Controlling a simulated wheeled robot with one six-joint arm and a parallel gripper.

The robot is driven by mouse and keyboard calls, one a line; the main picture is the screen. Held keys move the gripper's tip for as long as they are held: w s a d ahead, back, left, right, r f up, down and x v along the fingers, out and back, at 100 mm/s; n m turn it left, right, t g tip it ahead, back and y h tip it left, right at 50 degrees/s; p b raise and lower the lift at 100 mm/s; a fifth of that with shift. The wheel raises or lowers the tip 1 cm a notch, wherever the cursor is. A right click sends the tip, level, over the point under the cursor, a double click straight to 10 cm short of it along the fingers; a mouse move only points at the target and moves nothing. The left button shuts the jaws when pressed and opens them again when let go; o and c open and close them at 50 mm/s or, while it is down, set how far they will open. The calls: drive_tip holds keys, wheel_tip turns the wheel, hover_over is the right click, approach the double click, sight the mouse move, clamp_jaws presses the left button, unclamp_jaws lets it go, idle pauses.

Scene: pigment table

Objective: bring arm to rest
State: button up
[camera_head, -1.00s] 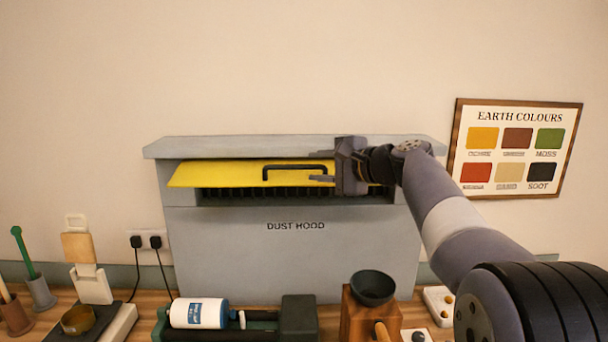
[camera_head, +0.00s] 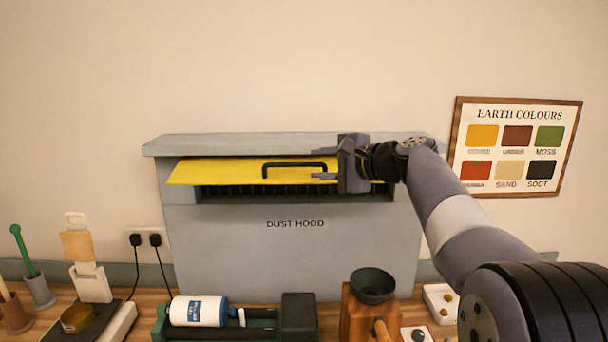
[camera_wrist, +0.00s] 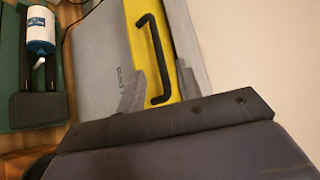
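My gripper (camera_head: 322,164) is in front of the dust hood at its right part, level with the yellow flap (camera_head: 225,172). My arm reaches in from the lower right.
The grey dust hood (camera_head: 295,255) stands against the wall. On the table are a roller stand with a white bottle (camera_head: 198,311), a wooden mill with a dark bowl (camera_head: 372,285), and a scale (camera_head: 95,325). A colour chart (camera_head: 515,148) hangs at right. Space above the hood is clear.

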sight(297, 166)
drive_tip(key=p+x, duration=0.2)
drive_tip(key=x, duration=0.5)
drive_tip(key=shift+w+a, duration=0.2)
drive_tip(key=shift+a, duration=0.05)
drive_tip(key=shift+f, duration=0.15)
drive_tip(key=shift+s+d+f, duration=0.1)
drive_tip(key=shift+s, duration=0.05)
